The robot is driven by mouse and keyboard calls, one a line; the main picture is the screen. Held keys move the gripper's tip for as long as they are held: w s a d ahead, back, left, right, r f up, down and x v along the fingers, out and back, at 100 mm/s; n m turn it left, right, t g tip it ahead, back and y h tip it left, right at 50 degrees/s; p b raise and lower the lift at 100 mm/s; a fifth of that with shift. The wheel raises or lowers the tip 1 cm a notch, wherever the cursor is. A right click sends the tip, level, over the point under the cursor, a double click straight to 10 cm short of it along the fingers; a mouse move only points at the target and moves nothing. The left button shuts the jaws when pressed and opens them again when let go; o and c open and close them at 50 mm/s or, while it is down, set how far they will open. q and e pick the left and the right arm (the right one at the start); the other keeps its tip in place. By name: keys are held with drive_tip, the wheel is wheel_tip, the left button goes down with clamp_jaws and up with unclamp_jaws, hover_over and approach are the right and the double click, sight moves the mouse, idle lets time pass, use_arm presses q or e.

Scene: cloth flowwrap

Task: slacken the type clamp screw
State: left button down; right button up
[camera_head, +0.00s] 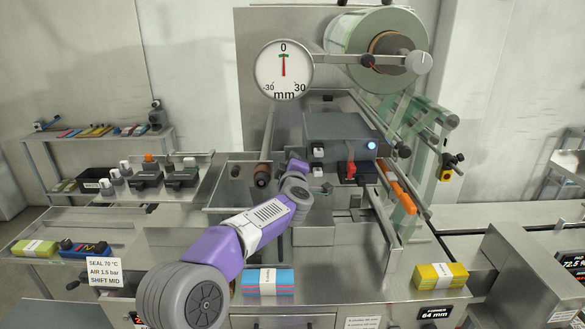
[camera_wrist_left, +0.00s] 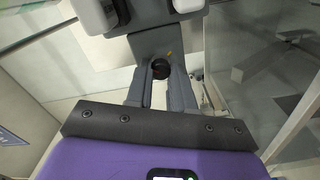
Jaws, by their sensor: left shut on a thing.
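My left arm reaches in from the lower left in the head view, and its purple wrist (camera_head: 298,167) is at the left front of the grey printing unit (camera_head: 340,128). In the head view the fingertips and the screw are too small to tell clearly. My right gripper is not in view.
Two white-capped knobs (camera_head: 318,152) sit on the unit close to my wrist. A red-handled part (camera_head: 351,170) is to the right. A film roll (camera_head: 385,45) and a dial (camera_head: 284,69) are above. Blue-pink cloths (camera_head: 268,282) and a yellow pack (camera_head: 440,276) lie on the front deck.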

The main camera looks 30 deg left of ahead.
use_arm(q)
drive_tip(key=shift+f+n+b, duration=0.1)
drive_tip(key=shift+n+b, duration=1.4)
drive_tip(key=shift+n, duration=1.8)
drive_tip(key=c, duration=1)
unclamp_jaws()
drive_tip(key=shift+b+v, duration=0.75)
drive_tip(key=shift+v, duration=3)
drive_tip(key=shift+s, duration=0.1)
